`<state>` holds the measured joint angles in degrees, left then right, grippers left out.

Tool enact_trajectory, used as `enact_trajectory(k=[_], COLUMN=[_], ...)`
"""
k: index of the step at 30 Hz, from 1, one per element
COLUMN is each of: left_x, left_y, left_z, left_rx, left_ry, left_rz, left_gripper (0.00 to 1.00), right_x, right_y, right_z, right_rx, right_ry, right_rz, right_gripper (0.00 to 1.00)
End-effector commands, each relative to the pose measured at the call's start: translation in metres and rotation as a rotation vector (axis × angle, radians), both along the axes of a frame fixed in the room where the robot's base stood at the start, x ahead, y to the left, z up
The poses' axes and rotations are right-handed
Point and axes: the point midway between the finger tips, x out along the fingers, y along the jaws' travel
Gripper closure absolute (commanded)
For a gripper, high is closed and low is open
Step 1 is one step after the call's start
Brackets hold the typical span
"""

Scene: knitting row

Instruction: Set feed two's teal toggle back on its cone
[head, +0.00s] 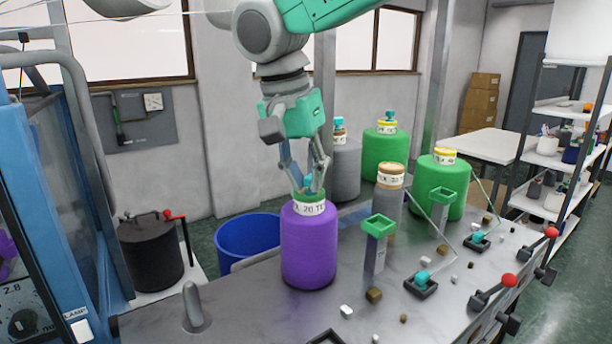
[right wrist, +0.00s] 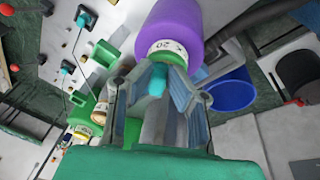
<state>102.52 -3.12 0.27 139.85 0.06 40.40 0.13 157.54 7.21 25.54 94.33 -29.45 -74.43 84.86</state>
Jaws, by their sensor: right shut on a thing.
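My right gripper (head: 308,186) reaches down from above to the top of the purple cone (head: 308,250), which stands upright on the grey table. Its fingers are shut on a teal toggle (right wrist: 157,78), which shows between them in the right wrist view. The toggle is at the labelled top end of the purple cone (right wrist: 170,28); I cannot tell whether it touches the cone. In the head view the fingers mostly hide it. My left gripper is not in view.
Green cones (head: 386,150) and grey cones (head: 388,215) stand behind and right. A green-topped post (head: 378,226) stands close right of the purple cone. Black trays with teal pieces (head: 423,279), small blocks and red-knobbed levers (head: 508,281) lie right. A blue bin (head: 247,240) is left.

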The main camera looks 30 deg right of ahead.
Motion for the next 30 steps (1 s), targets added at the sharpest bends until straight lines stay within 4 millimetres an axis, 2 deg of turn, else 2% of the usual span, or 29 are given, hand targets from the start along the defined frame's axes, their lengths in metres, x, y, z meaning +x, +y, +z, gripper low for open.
enact_trajectory(k=[7, 9, 10, 22, 26, 30], left_x=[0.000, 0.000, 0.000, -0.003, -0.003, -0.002], left_y=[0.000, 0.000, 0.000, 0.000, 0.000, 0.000], left_z=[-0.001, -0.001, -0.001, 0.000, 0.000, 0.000], left_rx=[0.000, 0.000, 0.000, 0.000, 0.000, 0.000], left_ry=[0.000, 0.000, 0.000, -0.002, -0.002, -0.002], left_rz=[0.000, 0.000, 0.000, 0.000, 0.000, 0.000], left_gripper=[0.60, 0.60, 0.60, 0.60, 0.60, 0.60], right_x=[-0.001, -0.001, -0.001, -0.001, 0.000, 0.000], right_y=[0.001, 0.001, 0.001, 0.002, 0.007, 0.014], right_z=[-0.005, -0.005, -0.005, 0.004, 0.024, 0.053], right_rx=[0.000, 0.000, 0.000, 0.000, -0.002, -0.001], right_ry=[0.012, 0.012, 0.012, 0.002, -0.001, 0.002], right_rz=[0.001, 0.001, 0.001, 0.000, 0.000, 0.001], right_gripper=[1.00, 0.69, 0.62, 0.62, 0.62, 0.62])
